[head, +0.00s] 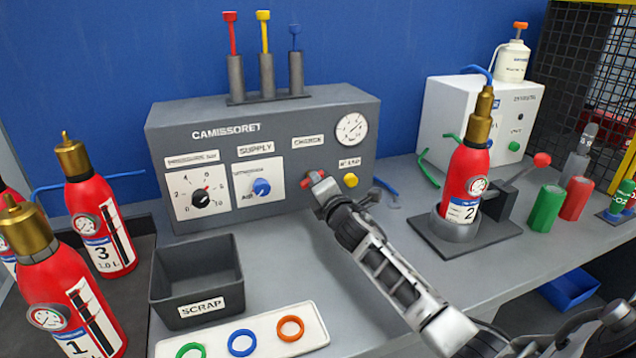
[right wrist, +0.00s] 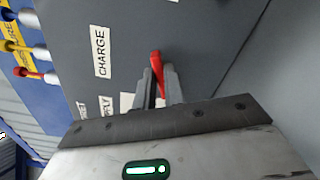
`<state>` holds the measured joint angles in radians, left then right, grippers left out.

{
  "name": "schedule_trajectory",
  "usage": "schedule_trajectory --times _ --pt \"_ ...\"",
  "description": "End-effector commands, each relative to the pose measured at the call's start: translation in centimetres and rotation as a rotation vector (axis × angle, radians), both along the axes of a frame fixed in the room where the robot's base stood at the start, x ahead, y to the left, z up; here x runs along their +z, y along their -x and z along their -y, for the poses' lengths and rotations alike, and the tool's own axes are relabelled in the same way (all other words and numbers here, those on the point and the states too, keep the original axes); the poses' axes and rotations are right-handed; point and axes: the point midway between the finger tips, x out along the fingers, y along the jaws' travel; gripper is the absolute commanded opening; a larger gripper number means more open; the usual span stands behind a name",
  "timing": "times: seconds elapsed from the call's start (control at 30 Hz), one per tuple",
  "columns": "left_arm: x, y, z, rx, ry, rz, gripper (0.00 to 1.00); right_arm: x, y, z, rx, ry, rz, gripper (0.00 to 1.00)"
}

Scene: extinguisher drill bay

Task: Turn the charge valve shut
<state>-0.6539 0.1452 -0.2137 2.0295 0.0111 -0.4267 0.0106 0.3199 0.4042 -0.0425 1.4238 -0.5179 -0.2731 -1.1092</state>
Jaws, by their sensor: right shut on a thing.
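The red charge valve handle (right wrist: 156,64) is on the front of the grey panel (head: 270,110), below the CHARGE label. My right gripper (head: 314,184) is at the panel front and is shut on this handle. In the right wrist view the two fingers (right wrist: 158,88) sit on either side of the red handle, and its end sticks out beyond them. In the head view only a small red part of the handle shows; the gripper hides the rest. My left gripper is not in view.
A SCRAP bin (head: 197,309) and a white tray (head: 313,331) with coloured rings stand in front of the panel. Red extinguishers 1 (head: 70,290) and 3 (head: 118,235) stand at left. Extinguisher 2 (head: 463,185) sits in a holder to the right of my right arm.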

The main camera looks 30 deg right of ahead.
Motion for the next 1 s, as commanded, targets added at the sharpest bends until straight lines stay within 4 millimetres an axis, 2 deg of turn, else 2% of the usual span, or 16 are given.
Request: schedule_trajectory --times 0.2,0.5,1.0 --pt "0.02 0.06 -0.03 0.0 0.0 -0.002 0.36 -0.13 0.02 0.05 -0.001 -0.184 0.044 0.0" --pt "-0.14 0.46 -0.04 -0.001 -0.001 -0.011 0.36 -0.23 0.02 0.06 0.0 -0.362 0.087 0.0" --pt "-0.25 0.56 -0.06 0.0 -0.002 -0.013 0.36 -0.28 0.03 0.12 -0.001 -0.447 0.107 0.0"
